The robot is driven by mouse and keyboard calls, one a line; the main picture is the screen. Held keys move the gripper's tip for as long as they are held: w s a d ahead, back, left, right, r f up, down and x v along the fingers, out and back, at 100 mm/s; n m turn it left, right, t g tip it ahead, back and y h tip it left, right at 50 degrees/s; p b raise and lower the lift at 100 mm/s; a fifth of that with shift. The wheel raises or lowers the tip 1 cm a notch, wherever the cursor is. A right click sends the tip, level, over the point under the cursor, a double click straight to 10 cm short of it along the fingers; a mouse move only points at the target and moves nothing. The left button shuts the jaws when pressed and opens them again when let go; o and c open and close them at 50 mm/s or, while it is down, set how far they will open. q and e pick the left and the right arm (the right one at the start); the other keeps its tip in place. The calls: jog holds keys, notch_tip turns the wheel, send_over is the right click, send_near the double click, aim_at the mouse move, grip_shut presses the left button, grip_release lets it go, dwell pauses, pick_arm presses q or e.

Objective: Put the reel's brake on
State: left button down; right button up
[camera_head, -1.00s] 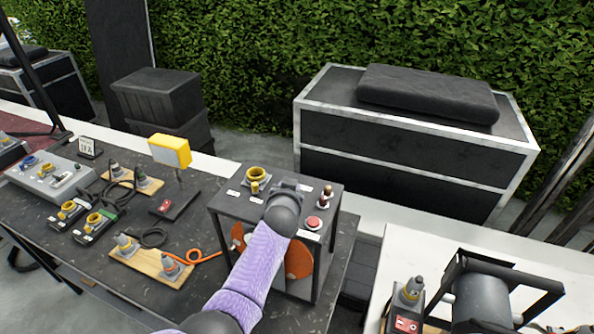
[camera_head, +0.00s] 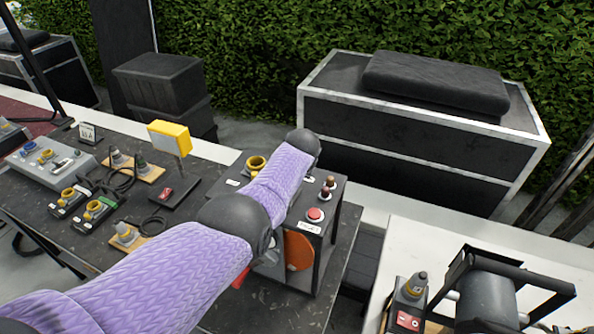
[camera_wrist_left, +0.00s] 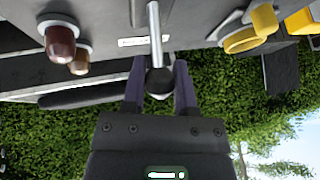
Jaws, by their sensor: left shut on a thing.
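The reel is an orange drum (camera_head: 298,250) inside a dark box housing (camera_head: 327,235) at the table's right end. In the left wrist view, a metal lever (camera_wrist_left: 155,30) with a black ball knob (camera_wrist_left: 159,84) stands out from the grey panel (camera_wrist_left: 185,20). My left gripper (camera_wrist_left: 160,76) is shut on the knob, one finger on each side. In the head view my left arm reaches over the housing and hides the gripper, the lever and part of the reel. My right gripper is not in view.
A yellow socket (camera_head: 256,163), brown knobs (camera_head: 328,184) and a red button (camera_head: 315,214) stand on the housing top near the arm. A black-framed drum (camera_head: 487,298) stands at lower right.

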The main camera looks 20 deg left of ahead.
pick_arm(q)
jog(key=shift+f, duration=0.1)
dwell(0.3)
jog(key=shift+c, duration=1.9)
grip_release()
jog(key=shift+w, duration=0.1)
jog(key=p+v, duration=0.4)
jog(key=p, duration=0.1)
jog(key=shift+r, duration=0.35)
jog(key=p+v, duration=0.2)
jog(key=v, duration=0.3)
jog(key=shift+s+d, duration=0.15)
jog(key=shift+s, duration=0.1)
